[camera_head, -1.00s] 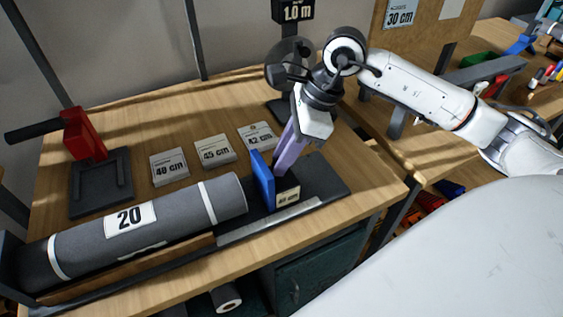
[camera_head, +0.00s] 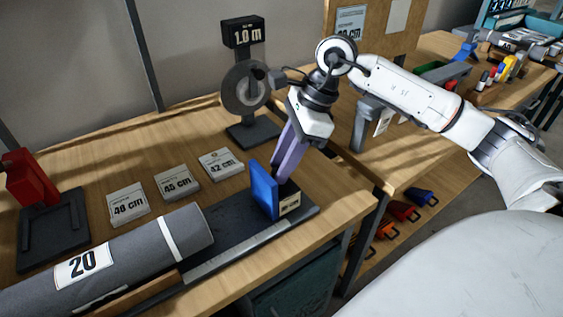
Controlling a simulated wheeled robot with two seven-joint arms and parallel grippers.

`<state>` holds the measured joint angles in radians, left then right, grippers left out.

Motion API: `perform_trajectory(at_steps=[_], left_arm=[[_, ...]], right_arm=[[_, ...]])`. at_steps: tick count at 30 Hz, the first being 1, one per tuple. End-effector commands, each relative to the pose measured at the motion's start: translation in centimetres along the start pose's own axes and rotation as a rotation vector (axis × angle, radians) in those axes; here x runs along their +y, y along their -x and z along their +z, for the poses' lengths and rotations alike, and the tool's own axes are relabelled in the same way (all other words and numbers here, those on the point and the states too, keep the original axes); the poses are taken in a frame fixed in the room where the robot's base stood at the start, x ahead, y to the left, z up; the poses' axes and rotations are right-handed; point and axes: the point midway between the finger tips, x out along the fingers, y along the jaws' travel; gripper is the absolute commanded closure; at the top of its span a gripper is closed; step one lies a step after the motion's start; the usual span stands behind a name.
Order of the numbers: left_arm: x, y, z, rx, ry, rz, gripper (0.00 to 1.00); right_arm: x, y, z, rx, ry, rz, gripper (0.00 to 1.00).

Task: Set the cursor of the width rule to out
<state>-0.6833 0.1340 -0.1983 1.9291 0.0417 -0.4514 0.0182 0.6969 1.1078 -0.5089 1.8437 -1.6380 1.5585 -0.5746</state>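The width rule (camera_head: 228,254) is a dark bar with a pale scale strip along its front, at the front edge of the bench. Its cursor (camera_head: 264,190) has an upright blue plate and a small cream label at its foot; the label's text is too small to read. The cursor stands near the rule's right end, clear of the grey roll's end. My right gripper (camera_head: 281,178) points down, its purple fingers close together at the cursor, just behind the blue plate. The fingers appear shut on the cursor; their tips are partly hidden. My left gripper is out of view.
The grey roll (camera_head: 130,253) marked 20 lies at left. White blocks marked 48 (camera_head: 128,204), 45 (camera_head: 177,183) and 42 cm (camera_head: 221,163) stand behind the rule. A red-topped stand (camera_head: 32,178) is at left, a 1.0 m stand (camera_head: 243,86) at the back.

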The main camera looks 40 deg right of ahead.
Motion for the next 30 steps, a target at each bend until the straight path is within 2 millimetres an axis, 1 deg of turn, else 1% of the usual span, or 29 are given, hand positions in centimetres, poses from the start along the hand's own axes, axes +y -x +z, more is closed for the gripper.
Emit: perform_trajectory(at_steps=[2,5,8,15,19,24,30], left_arm=[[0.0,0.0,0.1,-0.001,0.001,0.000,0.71],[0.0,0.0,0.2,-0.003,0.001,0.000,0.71],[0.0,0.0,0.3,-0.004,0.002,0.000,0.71],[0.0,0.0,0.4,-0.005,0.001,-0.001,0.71],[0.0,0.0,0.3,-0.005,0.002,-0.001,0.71],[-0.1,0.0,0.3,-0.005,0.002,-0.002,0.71],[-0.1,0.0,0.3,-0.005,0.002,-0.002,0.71]], right_arm=[[0.0,0.1,0.0,0.000,0.000,0.000,0.70],[-0.1,0.8,0.0,-0.001,0.000,-0.002,0.70],[-0.1,2.4,0.0,0.000,0.000,-0.005,0.70],[-0.1,7.2,0.1,-0.002,0.000,-0.004,0.70],[-0.1,9.2,0.1,-0.002,-0.001,-0.003,0.70],[0.0,10.3,0.0,-0.001,0.000,-0.001,0.70],[0.0,10.3,0.0,0.000,0.000,0.000,0.70]])
